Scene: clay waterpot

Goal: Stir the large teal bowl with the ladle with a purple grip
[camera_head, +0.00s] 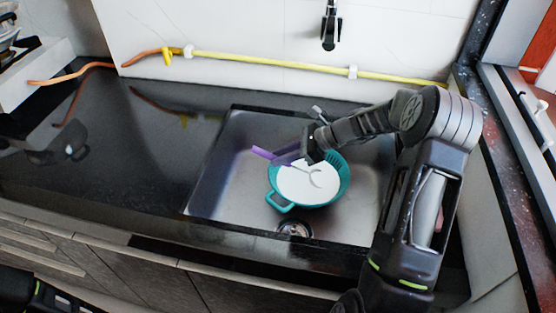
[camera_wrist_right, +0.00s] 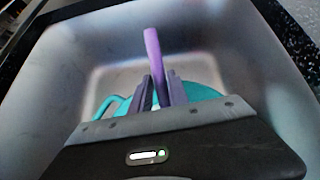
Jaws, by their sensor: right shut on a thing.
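The large teal bowl (camera_head: 343,176) stands in the metal sink, with white contents and a handle toward the front left. It is partly hidden behind my right gripper in the right wrist view (camera_wrist_right: 205,92). The ladle's purple grip (camera_head: 262,152) sticks out to the left of my right gripper (camera_head: 303,154), which is shut on it above the bowl's back rim. The purple grip also rises between the fingers in the right wrist view (camera_wrist_right: 153,50). The ladle's curved pale end (camera_head: 316,179) shows at the white contents. My left gripper is not in view.
The sink (camera_head: 232,160) has walls around the bowl and a drain (camera_head: 294,230) in front of it. A faucet (camera_head: 331,27) hangs on the wall above. The dark counter (camera_head: 110,150) at left is mostly clear. A yellow pipe (camera_head: 270,62) runs along the back wall.

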